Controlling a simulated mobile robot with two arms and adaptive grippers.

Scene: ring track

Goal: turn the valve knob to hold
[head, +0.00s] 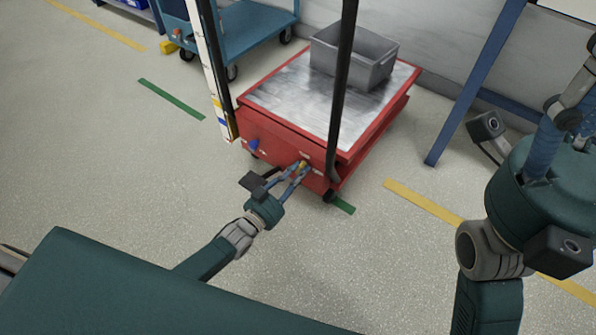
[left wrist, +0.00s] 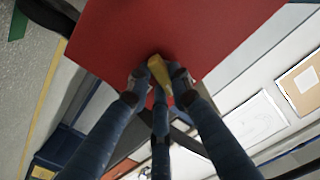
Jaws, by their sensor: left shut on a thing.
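A red cart (head: 270,135) with a grey metal top stands in the upper middle of the head view. A small yellow valve knob (head: 302,165) sits on its near red face, beside a small label. My left gripper (head: 299,171) reaches up to this face and is shut on the knob.
A blue knob (head: 253,144) is on the same face, left of the yellow one. A grey bin (head: 353,55) sits on the cart. Dark upright bars (head: 341,90) rise at its near side. A blue trolley (head: 245,25) stands behind left. The floor at left is clear.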

